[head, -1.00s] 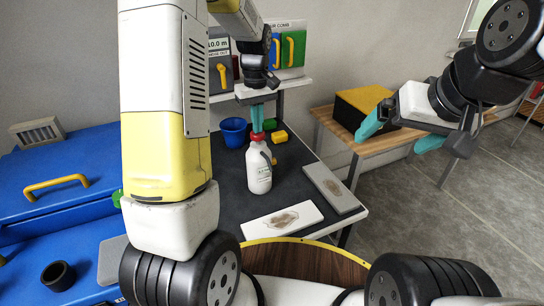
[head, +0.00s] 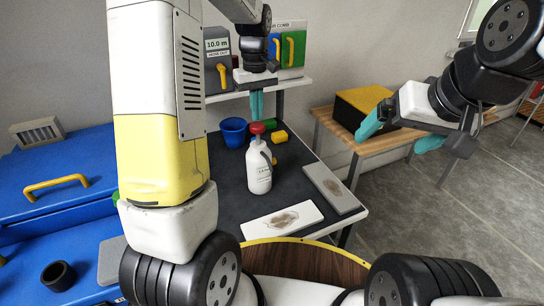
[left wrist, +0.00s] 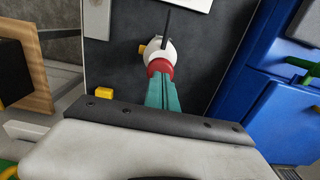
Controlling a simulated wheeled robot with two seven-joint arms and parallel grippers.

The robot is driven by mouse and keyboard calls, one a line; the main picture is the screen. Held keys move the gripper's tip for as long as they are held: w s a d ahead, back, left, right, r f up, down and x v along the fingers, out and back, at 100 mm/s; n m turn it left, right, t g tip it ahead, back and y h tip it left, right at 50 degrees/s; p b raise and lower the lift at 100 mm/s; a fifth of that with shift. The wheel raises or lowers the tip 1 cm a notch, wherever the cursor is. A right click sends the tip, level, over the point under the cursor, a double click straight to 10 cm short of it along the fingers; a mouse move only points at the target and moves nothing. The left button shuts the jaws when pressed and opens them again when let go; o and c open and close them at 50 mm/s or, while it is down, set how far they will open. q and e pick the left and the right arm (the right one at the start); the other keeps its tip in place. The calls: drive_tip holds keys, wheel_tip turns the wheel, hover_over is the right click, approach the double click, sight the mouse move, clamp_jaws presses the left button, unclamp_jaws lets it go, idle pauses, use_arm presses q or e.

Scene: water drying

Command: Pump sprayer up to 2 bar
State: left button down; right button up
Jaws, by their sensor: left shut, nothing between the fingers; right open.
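The sprayer (head: 258,172) is a white bottle with a red pump knob (head: 257,128) on top, standing upright on the dark bench top. My left gripper (head: 256,118) points straight down, its teal fingers shut and empty, with the tips at or just above the knob. I cannot tell whether they touch. In the left wrist view the shut fingers (left wrist: 161,78) overlap the red knob (left wrist: 159,67), with the white bottle (left wrist: 160,48) beyond. No pressure reading is legible on the sprayer. My right gripper (head: 397,132) is open and empty, away at the right.
A blue cup (head: 233,132) and a yellow block (head: 279,137) stand behind the sprayer. A white stained panel (head: 283,220) and a grey stained panel (head: 331,187) lie in front and right. A shelf (head: 293,83) behind holds boxes. Blue cabinets (head: 70,165) stand left.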

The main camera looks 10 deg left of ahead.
sight(257, 125)
use_arm(q)
drive_tip(key=shift+f, duration=0.15)
drive_tip(key=shift+f, duration=2.1)
drive_tip(key=shift+r, duration=2.25)
drive_tip(key=shift+r, duration=2.5)
